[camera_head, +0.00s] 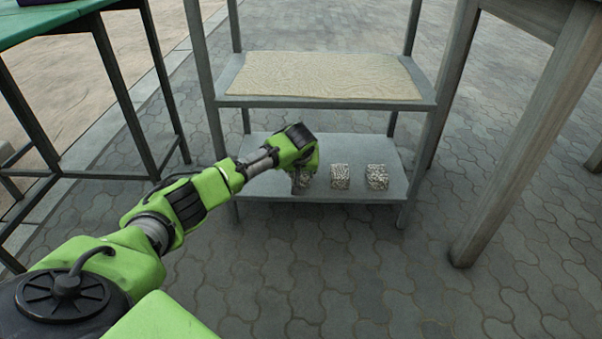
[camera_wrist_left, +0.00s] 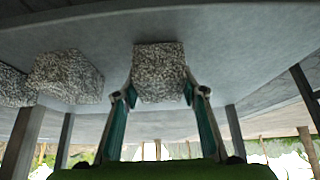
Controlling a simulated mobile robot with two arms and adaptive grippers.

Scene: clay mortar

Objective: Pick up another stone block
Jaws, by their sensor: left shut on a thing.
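Three speckled grey stone blocks are in a row on the lower shelf (camera_head: 270,183) of a grey rack. The middle block (camera_head: 340,176) and the right block (camera_head: 377,177) stand free. My left gripper (camera_head: 303,178) reaches down at the left block, which it mostly hides in the head view. In the left wrist view, which looks upside down, my two fingers (camera_wrist_left: 160,92) are shut on the sides of this block (camera_wrist_left: 158,68). It appears at or very near the shelf surface; I cannot tell if it is lifted. The two other blocks (camera_wrist_left: 66,77) show at left there.
The rack's upper shelf (camera_head: 320,75), with a beige textured top, is above and behind my gripper. Rack legs stand at the corners. A green-topped table (camera_head: 45,22) is at left, a grey wooden table leg (camera_head: 520,140) at right. Paved floor in front is clear.

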